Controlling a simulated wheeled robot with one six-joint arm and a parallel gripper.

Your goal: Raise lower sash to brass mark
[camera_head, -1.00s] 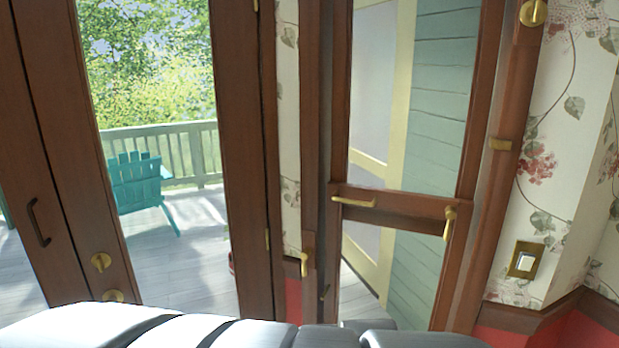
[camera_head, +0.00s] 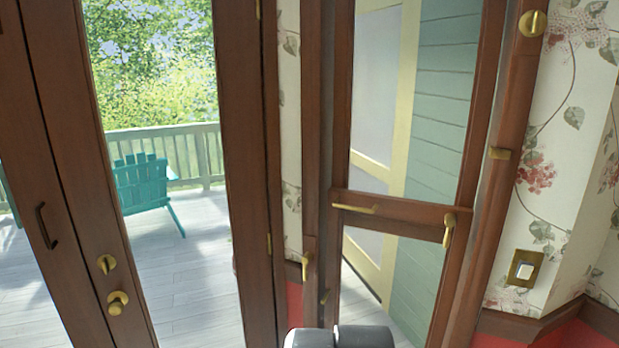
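The window stands right of centre, with a brown-framed lower sash (camera_head: 395,212) whose top rail crosses the opening. A flat brass piece (camera_head: 355,208) lies along the left part of that rail, and a brass latch-like handle (camera_head: 449,228) hangs at its right end. A small brass mark (camera_head: 501,153) sits on the right side of the window frame, higher than the rail. Grey rounded parts of my arm show at the bottom centre, below the window. My gripper's fingers are not visible. The bottom of the sash is hidden or out of view.
A brass round lock (camera_head: 532,23) is high on the right frame. A light switch (camera_head: 521,267) is on the floral wall at right. A glazed door (camera_head: 240,150) with brass knob (camera_head: 117,302) stands left. A teal chair (camera_head: 142,187) is outside on the deck.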

